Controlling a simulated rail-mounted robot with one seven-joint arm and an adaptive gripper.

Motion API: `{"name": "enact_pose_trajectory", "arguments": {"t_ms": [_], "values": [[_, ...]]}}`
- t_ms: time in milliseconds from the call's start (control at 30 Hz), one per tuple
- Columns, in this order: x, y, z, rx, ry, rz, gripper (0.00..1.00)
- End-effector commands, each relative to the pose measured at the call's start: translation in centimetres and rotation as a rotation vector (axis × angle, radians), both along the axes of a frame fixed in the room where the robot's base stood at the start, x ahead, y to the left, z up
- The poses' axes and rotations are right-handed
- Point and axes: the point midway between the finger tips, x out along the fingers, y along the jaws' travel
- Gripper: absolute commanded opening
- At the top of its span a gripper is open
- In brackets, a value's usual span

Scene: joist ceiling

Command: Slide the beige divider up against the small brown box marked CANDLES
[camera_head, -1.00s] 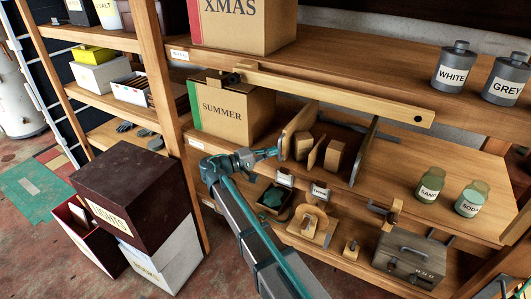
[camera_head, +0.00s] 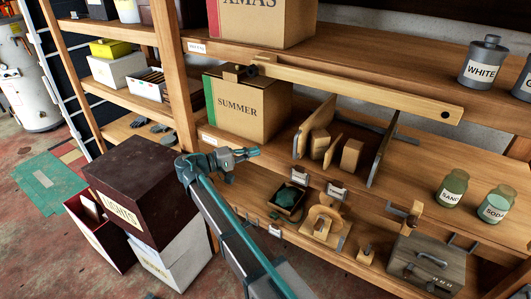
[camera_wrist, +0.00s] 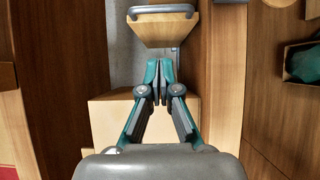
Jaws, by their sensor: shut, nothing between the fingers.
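The beige divider (camera_head: 317,122) stands upright on the middle shelf, just right of the SUMMER box. In the wrist view a beige panel with a grey handle (camera_wrist: 165,32), apparently this divider, lies ahead of my fingertips. Small brown boxes (camera_head: 351,155) stand right of it, apart from it; I cannot read CANDLES on any of them. My gripper (camera_head: 256,152) is shut and empty, in front of the SUMMER box and left of the divider, with a gap between. Its closed fingers show in the wrist view (camera_wrist: 158,66).
A dark divider (camera_head: 384,147) bounds the small boxes on the right. The SUMMER box (camera_head: 238,105) stands behind my gripper. A small tray (camera_head: 287,199) lies below. Jars (camera_head: 453,188) stand farther right.

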Motion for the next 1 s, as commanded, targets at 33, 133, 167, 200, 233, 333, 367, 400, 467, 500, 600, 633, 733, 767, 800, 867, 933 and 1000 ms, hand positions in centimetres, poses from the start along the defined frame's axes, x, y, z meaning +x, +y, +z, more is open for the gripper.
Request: {"name": "enact_pose_trajectory", "arguments": {"t_ms": [33,133,167,200,233,333,367,400,467,500,600,633,733,767,800,867,933,1000], "values": [[-0.2,0.5,-0.1,0.0,0.0,0.0,0.0],[-0.6,1.1,0.0,0.0,0.0,0.0,0.0],[-0.6,1.3,0.0,0.0,0.0,0.0,0.0],[-0.6,1.4,0.1,0.0,0.0,0.0,0.0],[-0.6,1.5,0.1,0.0,0.0,0.0,0.0],[-0.5,1.8,0.2,0.0,0.0,0.0,0.0],[-0.4,1.9,0.3,0.0,0.0,0.0,0.0],[-0.3,1.9,0.3,0.0,0.0,0.0,0.0],[-0.2,2.0,0.3,0.0,0.0,0.0,0.0],[-0.1,1.9,0.3,0.0,0.0,0.0,0.0],[0.1,1.4,0.3,0.0,0.0,-0.001,0.0],[0.3,1.1,0.4,0.0,0.0,-0.002,0.0],[0.8,0.0,0.4,0.0,0.0,-0.002,0.0],[1.0,-0.4,0.4,0.0,0.0,-0.002,0.0],[1.4,-1.1,0.5,0.0,0.0,-0.002,0.0],[1.9,-2.1,0.5,0.0,0.001,-0.003,0.0],[2.5,-3.3,0.5,-0.001,0.002,-0.003,0.0],[3.2,-4.5,0.5,0.0,0.001,-0.002,0.0]]}}
